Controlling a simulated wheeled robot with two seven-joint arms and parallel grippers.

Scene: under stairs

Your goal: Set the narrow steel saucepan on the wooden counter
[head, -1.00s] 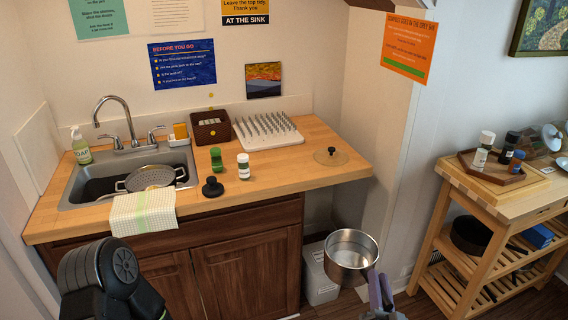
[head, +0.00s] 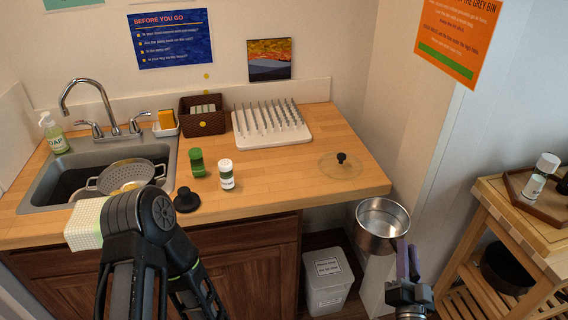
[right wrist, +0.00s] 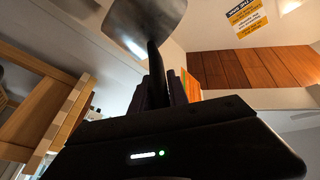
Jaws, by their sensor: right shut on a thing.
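The steel saucepan (head: 382,222) is at the lower right of the head view, upright and looking empty. My right gripper (head: 403,262) is shut on its handle and holds it in the air, right of the counter's front right corner. In the right wrist view the pan (right wrist: 145,22) shows above the shut jaws (right wrist: 163,85), with the dark handle between them. The wooden counter (head: 290,183) runs across the middle of the head view. My left arm shows in front of the sink cabinet; its fingertips cannot be made out.
A glass lid (head: 341,166) lies near the counter's right end. A green shaker (head: 197,162), a white shaker (head: 226,174) and a black knob-like item (head: 186,200) stand nearer the middle. A drying rack (head: 270,127) is behind. Bare wood lies between white shaker and lid. A bin (head: 326,280) stands below.

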